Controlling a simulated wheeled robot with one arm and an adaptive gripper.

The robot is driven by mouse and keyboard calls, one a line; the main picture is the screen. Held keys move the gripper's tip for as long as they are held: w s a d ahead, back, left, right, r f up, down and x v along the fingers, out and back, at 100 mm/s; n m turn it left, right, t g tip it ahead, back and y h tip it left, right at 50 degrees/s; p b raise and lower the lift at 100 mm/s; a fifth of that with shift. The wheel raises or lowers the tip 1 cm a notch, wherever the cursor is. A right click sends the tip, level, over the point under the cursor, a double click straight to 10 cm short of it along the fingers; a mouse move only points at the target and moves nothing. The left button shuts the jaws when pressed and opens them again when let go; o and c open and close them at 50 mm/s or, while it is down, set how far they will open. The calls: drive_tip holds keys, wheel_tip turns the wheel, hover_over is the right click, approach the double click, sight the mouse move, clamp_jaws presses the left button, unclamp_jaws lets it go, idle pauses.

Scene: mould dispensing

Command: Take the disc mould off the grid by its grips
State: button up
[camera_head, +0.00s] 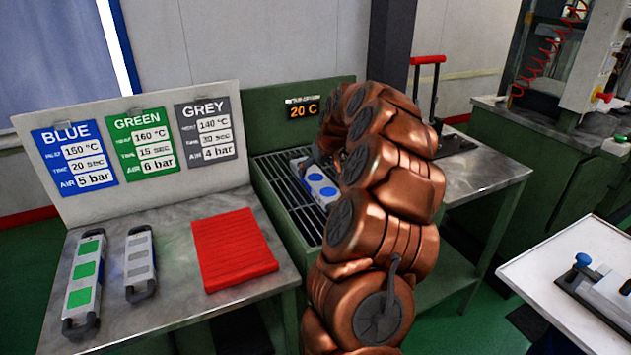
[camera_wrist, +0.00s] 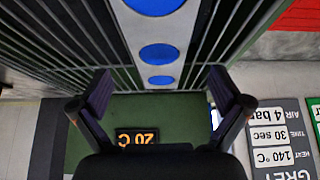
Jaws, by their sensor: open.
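The disc mould (camera_head: 308,176) is a light grey bar with round blue discs. It lies on the dark slatted grid (camera_head: 283,178) of the green unit, partly hidden by my arm in the head view. In the wrist view the mould (camera_wrist: 184,32) runs down from the top edge between my fingers, with several blue discs in a row. My gripper (camera_wrist: 160,76) is open, one finger on each side of the mould's line, and holds nothing. I cannot tell its height above the mould. The mould's end grips are not clearly visible.
A display reading 20 C (camera_head: 303,110) stands on the green back panel behind the grid. On the left table lie a green-square mould (camera_head: 84,268), a grey-square mould (camera_head: 140,262) and a red ribbed mat (camera_head: 232,248). A sign board (camera_head: 70,195) stands behind them.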

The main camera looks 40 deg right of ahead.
sight(316, 177)
drive_tip(key=shift+p+x, duration=0.5)
drive_tip(key=shift+x, duration=1.85)
drive_tip(key=shift+s, duration=0.15)
drive_tip(key=shift+c, duration=0.2)
drive_tip(key=c, duration=1.8)
